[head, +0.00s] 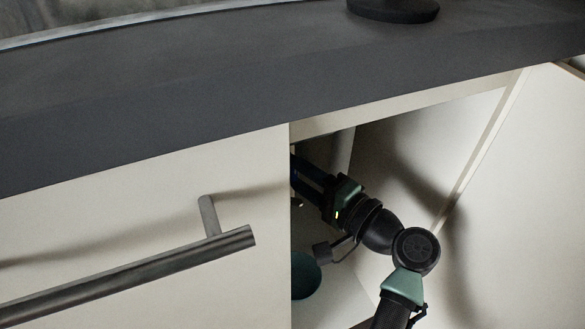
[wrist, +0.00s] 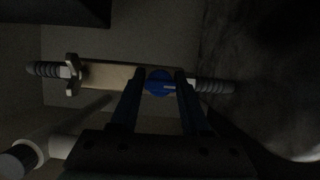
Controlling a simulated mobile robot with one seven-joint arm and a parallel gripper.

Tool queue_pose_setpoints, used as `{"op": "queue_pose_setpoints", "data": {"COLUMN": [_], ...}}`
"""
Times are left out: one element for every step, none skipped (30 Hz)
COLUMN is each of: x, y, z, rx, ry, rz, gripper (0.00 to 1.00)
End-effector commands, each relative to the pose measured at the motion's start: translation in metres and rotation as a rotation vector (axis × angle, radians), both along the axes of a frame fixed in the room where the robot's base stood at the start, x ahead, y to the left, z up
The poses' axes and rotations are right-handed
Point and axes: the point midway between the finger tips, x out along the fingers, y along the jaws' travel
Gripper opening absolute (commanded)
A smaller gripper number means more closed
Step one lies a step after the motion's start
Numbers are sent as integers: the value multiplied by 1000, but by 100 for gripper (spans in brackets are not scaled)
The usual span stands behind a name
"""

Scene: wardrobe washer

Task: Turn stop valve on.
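The stop valve shows in the wrist view as a round blue knob (wrist: 158,84) with a pale bar across it, on a light brass-coloured pipe body (wrist: 108,75). Ribbed pipe ends stick out to its left and right. My gripper (wrist: 159,74) has its two dark fingers apart, one on each side of the knob. Narrow gaps seem to show between fingers and knob, but contact is hard to judge in the dark. In the head view my arm reaches into the open cabinet, and the cabinet front hides the gripper and the valve.
A closed cabinet front (head: 150,225) with a bar handle (head: 130,278) stands left of the opening. An open door (head: 530,190) stands on the right. A dark countertop (head: 250,75) runs above. A teal rounded object (head: 305,277) sits low inside. A white pipe (wrist: 62,146) is at lower left.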

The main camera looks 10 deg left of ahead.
Motion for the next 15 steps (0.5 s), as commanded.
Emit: {"op": "queue_pose_setpoints", "data": {"x": [0,0,0,0,0,0,0,0,0,0,0,0,-1,-1,-3], "y": [0,0,0,0,0,0,0,0,0,0,0,0,-1,-3,-5], "z": [0,0,0,0,0,0,0,0,0,0,0,0,1,1,2], "rx": [1,1,1,1,2,2,2,2,2,2,2,2,2,2,3], "ry": [1,1,1,2,1,1,1,1,1,1,2,2,2,2,3], "rz": [-1,-1,0,0,0,0,0,0,0,0,1,0,0,-1,-2], "gripper": [57,62,69,72,72,72,72,72,72,72,72,72,72,72,72]}}
